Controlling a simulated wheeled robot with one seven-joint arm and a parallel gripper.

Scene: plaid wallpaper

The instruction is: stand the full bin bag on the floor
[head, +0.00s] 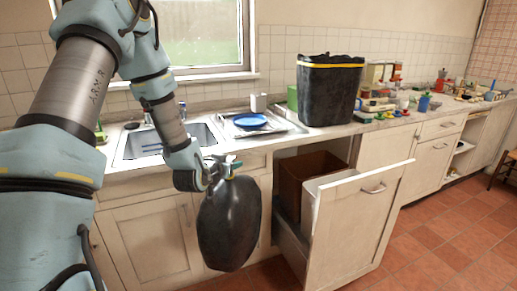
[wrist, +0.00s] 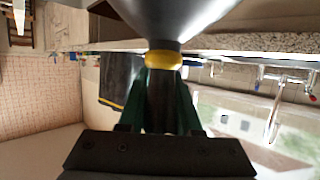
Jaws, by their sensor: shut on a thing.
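The full bin bag (head: 230,228) is black and bulging. It hangs upright from my gripper (head: 222,167), in front of the cabinet doors below the sink. Its underside is clear of the floor (head: 450,245). In the wrist view, which is upside down, my gripper (wrist: 165,88) is shut on the neck of the bag (wrist: 178,16), just beside a yellow tie. The red-brown tiled floor shows at the right and in front of the cabinets.
A pull-out cabinet drawer (head: 362,220) stands open right of the bag, with a brown bin (head: 303,176) behind its front. A black-lined bin with a yellow band (head: 330,95) stands on the counter. Many small items crowd the counter's right.

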